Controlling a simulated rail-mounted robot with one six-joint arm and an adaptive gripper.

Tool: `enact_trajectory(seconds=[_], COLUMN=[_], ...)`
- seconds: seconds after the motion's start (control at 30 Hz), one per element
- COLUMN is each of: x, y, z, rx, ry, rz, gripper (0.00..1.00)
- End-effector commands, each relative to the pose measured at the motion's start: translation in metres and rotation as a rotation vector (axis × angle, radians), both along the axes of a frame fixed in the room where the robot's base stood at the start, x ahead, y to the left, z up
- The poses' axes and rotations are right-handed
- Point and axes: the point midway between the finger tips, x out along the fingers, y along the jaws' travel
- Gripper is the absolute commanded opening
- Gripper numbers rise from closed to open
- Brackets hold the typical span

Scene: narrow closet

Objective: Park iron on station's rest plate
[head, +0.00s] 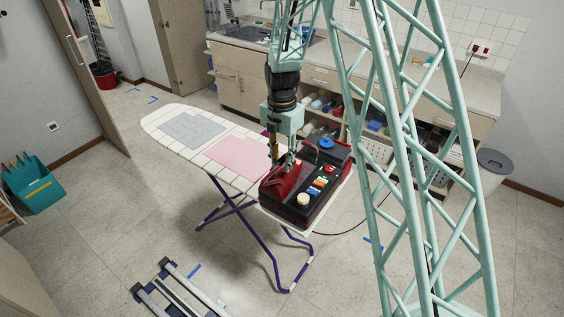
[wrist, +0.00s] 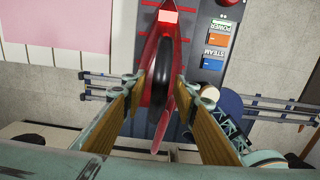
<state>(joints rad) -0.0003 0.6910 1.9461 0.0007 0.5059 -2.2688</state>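The red iron (head: 285,181) with a black handle is at the left part of the dark red-and-black steam station (head: 304,212), on the right end of the ironing board. In the wrist view the iron (wrist: 160,22) lies lengthwise over the station's grey rest plate with red ribs (wrist: 185,50). I cannot tell whether its whole sole touches the plate. My gripper (head: 279,162) points down at the iron. Its two tan fingers (wrist: 159,88) stand on either side of the black handle, with a small gap showing at each side. The fingers partly hide the iron's rear.
The ironing board (head: 180,137) carries a grey cloth (head: 193,130) and a pink cloth (head: 232,155). Station knobs and labelled buttons (head: 318,183) sit right of the iron. A cable runs off behind. Counter shelves (head: 350,120) stand behind; a teal bin (head: 34,186) is at left.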

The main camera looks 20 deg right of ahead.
Motion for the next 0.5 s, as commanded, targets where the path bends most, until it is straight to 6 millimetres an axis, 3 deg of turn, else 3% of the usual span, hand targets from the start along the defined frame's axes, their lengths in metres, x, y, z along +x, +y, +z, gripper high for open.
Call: enact_trajectory(seconds=[0.27,0.5], x=[0.001,0.001], y=[0.000,0.000], z=[0.009,0.031], rx=[0.000,0.000], ry=[-0.001,-0.001], rz=[0.000,0.000], gripper=[0.27,0.27])
